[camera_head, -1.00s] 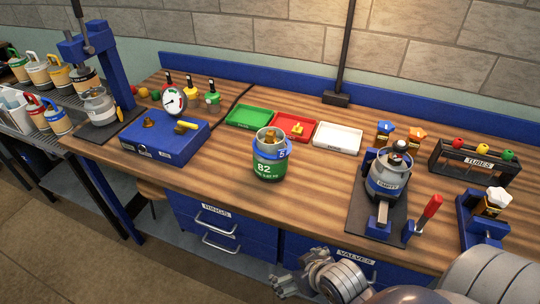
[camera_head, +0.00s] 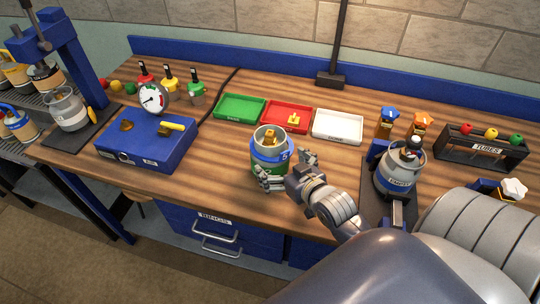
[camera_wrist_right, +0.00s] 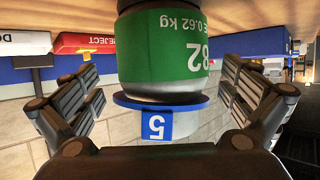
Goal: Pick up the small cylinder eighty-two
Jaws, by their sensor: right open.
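The small cylinder eighty-two (camera_head: 270,143) stands upright on the wooden bench, with a green body, grey shoulder, blue ring and brass valve. In the right wrist view the cylinder (camera_wrist_right: 165,55) appears upside down, with "82" and a blue tag "5" showing. My right gripper (camera_head: 287,169) is open at the cylinder, one finger in front of its lower side and the other at its right. In the right wrist view its fingers (camera_wrist_right: 160,100) are spread on both sides, with gaps to the cylinder. My left gripper is not in view.
Green (camera_head: 239,107), red (camera_head: 279,113) and white (camera_head: 338,126) trays lie behind the cylinder. A blue case (camera_head: 148,142) with a gauge is at the left. Another grey cylinder (camera_head: 402,178) sits in a stand at the right. Bare bench lies left of the cylinder.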

